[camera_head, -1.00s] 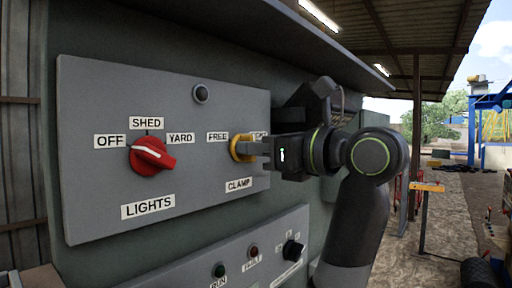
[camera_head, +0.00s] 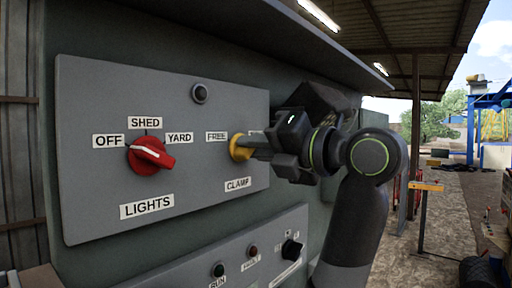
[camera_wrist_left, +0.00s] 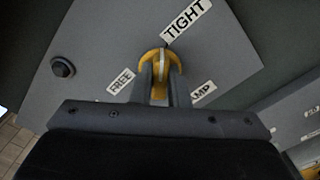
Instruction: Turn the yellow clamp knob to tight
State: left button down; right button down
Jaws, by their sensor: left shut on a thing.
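The yellow clamp knob (camera_head: 236,148) is on the grey panel, between the FREE label (camera_head: 216,136) and a label mostly hidden behind my gripper, above the CLAMP label (camera_head: 237,184). My left gripper (camera_head: 254,147) is shut on the knob's raised grip and is rolled over. In the left wrist view the yellow knob (camera_wrist_left: 160,54) sits between the two fingers (camera_wrist_left: 160,88). Its pale ridge points up, toward the near end of the TIGHT label (camera_wrist_left: 187,18) and away from FREE (camera_wrist_left: 121,81). My right gripper is not in view.
A red lights knob (camera_head: 151,156) is left of the clamp knob on the same panel (camera_head: 90,200). A dark round lamp (camera_head: 200,93) is above. A lower panel (camera_head: 210,255) carries small buttons and a black knob (camera_head: 291,250). Open yard lies to the right.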

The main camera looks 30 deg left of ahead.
pick_arm(q)
jog(key=shift+f+m, duration=0.1)
jog(key=shift+m, duration=0.9)
jog(key=c, duration=1.4)
grip_release()
jog(key=s+d+b, duration=0.1)
jog(key=d+b, duration=0.5)
jog(key=d, duration=1.1)
jog(key=shift+s+d, duration=0.15)
jog(key=shift+d, duration=0.05)
